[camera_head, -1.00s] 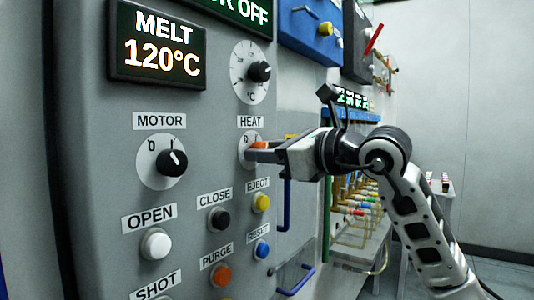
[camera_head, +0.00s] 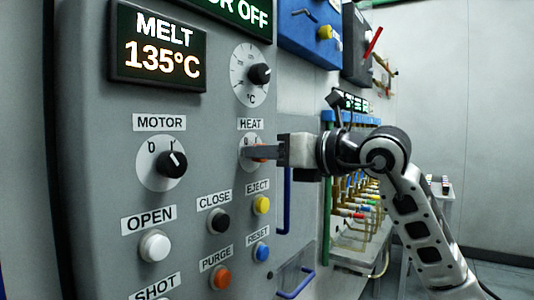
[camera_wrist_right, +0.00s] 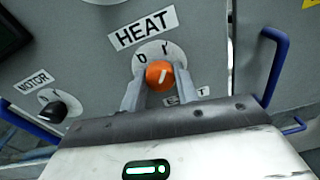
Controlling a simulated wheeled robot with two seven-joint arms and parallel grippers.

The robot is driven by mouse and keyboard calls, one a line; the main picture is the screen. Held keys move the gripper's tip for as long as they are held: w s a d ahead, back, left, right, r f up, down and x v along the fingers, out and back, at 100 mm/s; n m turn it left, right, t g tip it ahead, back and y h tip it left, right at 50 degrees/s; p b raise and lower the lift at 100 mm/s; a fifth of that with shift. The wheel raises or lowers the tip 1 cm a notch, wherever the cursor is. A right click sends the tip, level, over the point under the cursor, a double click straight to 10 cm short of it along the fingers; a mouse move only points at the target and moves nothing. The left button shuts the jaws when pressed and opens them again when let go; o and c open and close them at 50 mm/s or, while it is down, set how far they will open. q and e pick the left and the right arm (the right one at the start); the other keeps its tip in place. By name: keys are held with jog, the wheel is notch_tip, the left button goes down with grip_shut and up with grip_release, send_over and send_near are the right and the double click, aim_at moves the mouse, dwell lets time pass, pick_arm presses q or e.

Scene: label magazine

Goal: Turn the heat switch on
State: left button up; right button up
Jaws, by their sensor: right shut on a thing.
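The heat switch is an orange knob (camera_wrist_right: 158,76) on a white round dial under the HEAT label (camera_wrist_right: 142,28). In the wrist view its white mark points up and slightly right, toward the "I"; the "0" lies to the upper left. My right gripper (camera_wrist_right: 160,88) is shut on the knob, one finger on each side. In the head view the right gripper (camera_head: 262,153) reaches the dial from the right and hides most of the knob (camera_head: 260,152). My left gripper is not in view.
The MELT display (camera_head: 158,46) reads 135°C. The motor knob (camera_head: 171,164) is left of the heat dial, a black temperature knob (camera_head: 259,74) above. Several push buttons, including the yellow EJECT button (camera_head: 262,205), sit below. A blue handle (camera_head: 284,200) stands close under my gripper.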

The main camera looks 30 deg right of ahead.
jog(key=o, duration=1)
jog(key=shift+c, duration=0.2)
pick_arm(q)
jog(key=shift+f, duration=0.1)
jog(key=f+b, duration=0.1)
jog(key=b, duration=0.4)
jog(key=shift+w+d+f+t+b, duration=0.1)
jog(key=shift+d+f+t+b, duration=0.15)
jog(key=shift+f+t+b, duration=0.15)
pick_arm(e)
jog(key=f+v, duration=0.1)
jog(key=v, duration=1.5)
jog(key=shift+r, duration=0.5)
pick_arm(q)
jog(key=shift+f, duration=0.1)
pick_arm(e)
jog(key=shift+w, duration=0.1)
